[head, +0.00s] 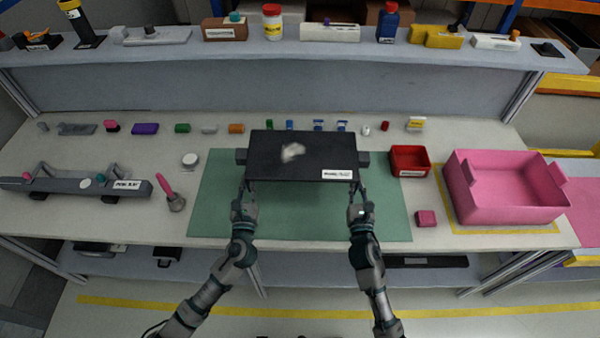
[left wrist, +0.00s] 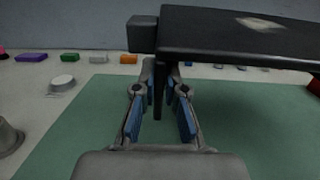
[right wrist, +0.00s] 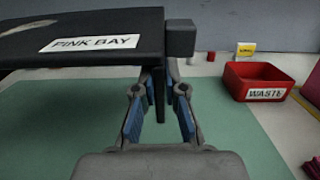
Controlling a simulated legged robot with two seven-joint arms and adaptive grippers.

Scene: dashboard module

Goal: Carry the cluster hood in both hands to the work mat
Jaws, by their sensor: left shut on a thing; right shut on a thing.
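The cluster hood (head: 300,165) is a black, flat-topped piece with a pale smudge on top, a white label at its front right and a block at each side. It is held over the green work mat (head: 220,215). In the wrist views a gap shows between the hood and the mat. My left gripper (head: 244,188) is shut on a thin tab below the hood's left end, also seen in the left wrist view (left wrist: 160,88). My right gripper (head: 359,188) is shut on the matching tab at the right end, where the label reads PINK BAY (right wrist: 95,43).
A red WASTE bin (head: 409,161) stands right of the mat, near a pink block (head: 426,218) and a large pink bin (head: 505,190). A grey rail (head: 75,185) and a pink-handled tool (head: 170,192) lie left. Several small coloured parts line the back.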

